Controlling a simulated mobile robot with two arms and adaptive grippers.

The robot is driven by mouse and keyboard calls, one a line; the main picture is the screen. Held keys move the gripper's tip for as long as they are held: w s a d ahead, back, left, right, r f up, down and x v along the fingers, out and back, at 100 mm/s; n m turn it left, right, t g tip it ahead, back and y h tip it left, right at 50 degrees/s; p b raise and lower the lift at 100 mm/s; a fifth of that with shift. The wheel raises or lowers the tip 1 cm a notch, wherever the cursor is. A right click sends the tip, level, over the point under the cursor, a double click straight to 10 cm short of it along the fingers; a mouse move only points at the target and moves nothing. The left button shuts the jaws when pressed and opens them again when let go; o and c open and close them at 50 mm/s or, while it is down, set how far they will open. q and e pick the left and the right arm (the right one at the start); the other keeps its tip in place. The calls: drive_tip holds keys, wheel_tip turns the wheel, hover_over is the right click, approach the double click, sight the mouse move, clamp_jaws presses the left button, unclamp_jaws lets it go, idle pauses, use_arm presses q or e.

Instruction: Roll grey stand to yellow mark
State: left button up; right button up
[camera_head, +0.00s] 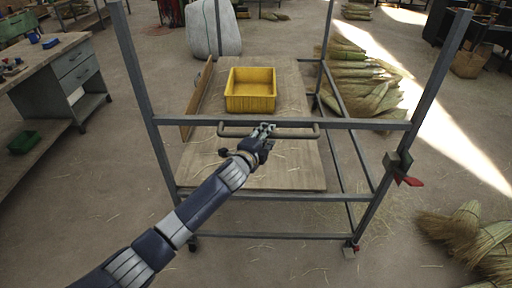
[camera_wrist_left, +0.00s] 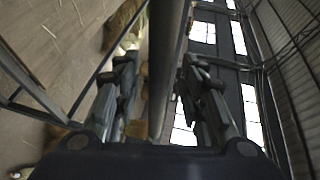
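The grey stand (camera_head: 280,197), a tall metal frame on casters, stands in front of me in the head view. Its crossbar carries a horizontal handle (camera_head: 230,134). My left gripper (camera_head: 264,131) is at the middle of this handle. In the left wrist view the bar (camera_wrist_left: 168,70) runs between the two fingers of my left gripper (camera_wrist_left: 160,75). A narrow gap shows beside the bar, so the fingers look open around it. I see no yellow mark on the floor. My right gripper is not in view.
A yellow bin (camera_head: 250,104) sits on a wooden board (camera_head: 290,177) within the frame. A workbench (camera_head: 75,62) stands at left, with a green tray (camera_head: 24,142) on its lower shelf. Straw bundles (camera_head: 355,85) lie right of the frame, more (camera_head: 470,235) at lower right. A pale sack (camera_head: 214,30) stands behind.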

use_arm(q)
drive_tip(key=v, duration=1)
drive_tip(key=shift+s+r, duration=0.15)
drive_tip(key=shift+s, duration=0.2)
drive_tip(key=shift+a, duration=0.1)
drive_tip(key=s+a+f+n+g+y, duration=0.1)
drive_tip(key=s+a+f+n, duration=0.15)
drive_tip(key=f, duration=0.55)
drive_tip(key=s+a+f+n+g+y, duration=0.1)
drive_tip(key=a+f+n, duration=0.15)
drive_tip(key=f, duration=0.55)
drive_tip(key=s+a+f+n+g+y, duration=0.1)
drive_tip(key=a+f+g, duration=0.15)
drive_tip(key=f, duration=0.45)
drive_tip(key=s+a+f+n+g+y, duration=0.15)
drive_tip(key=s+a+f+n, duration=0.3)
drive_tip(key=s+f, duration=0.85)
drive_tip(key=s+a+f+n+g, duration=0.2)
drive_tip(key=s+f, duration=0.6)
drive_tip(key=s, duration=0.2)
drive_tip(key=s+a+f+n+g, duration=0.3)
drive_tip(key=s+f, duration=0.5)
drive_tip(key=s, duration=0.1)
drive_tip(key=s+f+n+g, duration=0.1)
drive_tip(key=s+f, duration=0.2)
drive_tip(key=s, duration=0.7)
drive_tip(key=s+f+n+g+y, duration=0.1)
drive_tip(key=s+f+n+g, duration=0.1)
drive_tip(key=s, duration=0.9)
drive_tip(key=shift+a+f, duration=0.4)
